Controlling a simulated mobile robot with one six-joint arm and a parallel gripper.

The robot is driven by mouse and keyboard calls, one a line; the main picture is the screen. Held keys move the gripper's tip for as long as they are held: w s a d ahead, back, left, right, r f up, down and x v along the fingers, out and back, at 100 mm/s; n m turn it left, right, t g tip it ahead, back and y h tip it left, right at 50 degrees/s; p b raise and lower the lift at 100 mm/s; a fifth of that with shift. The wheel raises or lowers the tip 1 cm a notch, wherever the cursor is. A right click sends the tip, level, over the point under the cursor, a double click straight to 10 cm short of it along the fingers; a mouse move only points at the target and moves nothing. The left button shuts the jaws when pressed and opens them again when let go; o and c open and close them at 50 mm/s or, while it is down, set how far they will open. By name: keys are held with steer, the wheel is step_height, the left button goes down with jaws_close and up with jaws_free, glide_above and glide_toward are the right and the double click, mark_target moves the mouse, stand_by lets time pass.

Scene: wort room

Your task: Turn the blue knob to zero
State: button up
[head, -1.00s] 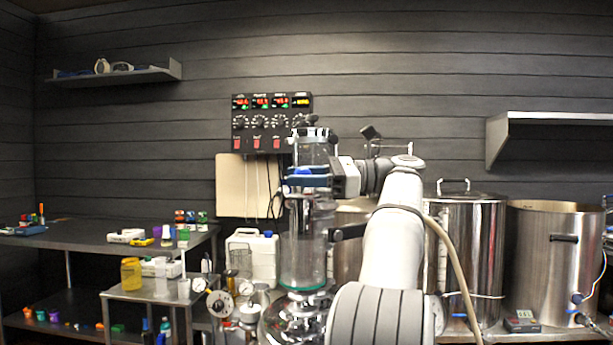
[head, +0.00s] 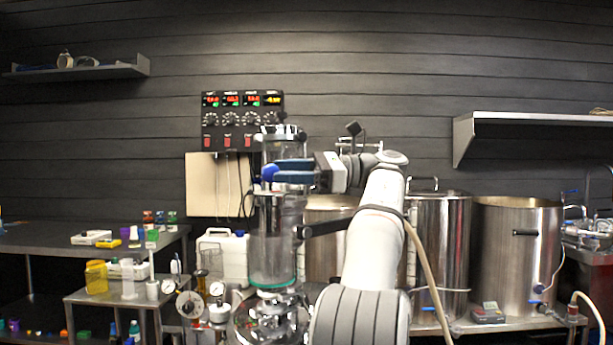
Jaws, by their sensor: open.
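A blue knob (head: 269,173) sits on the front of the tall glass-and-steel column (head: 277,235), near the middle of the head view. My gripper (head: 283,171) reaches in from the right with its two blue fingers apart, one above the other. The fingertips lie right beside the knob and overlap it in the picture. I cannot tell whether they touch it. The knob's pointer and scale are too small to read, so its setting does not show.
A control panel (head: 243,120) with lit displays hangs on the wall behind. Steel kettles (head: 516,255) stand to the right. A white canister (head: 221,255) and a small steel cart (head: 120,298) stand to the left. Gauges (head: 190,304) sit low, left of the column.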

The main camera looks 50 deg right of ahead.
steer(key=shift+b+v, duration=1.1)
steer(key=shift+v, duration=1.1)
steer(key=shift+s+f, duration=0.1)
steer(key=shift+f, duration=0.05)
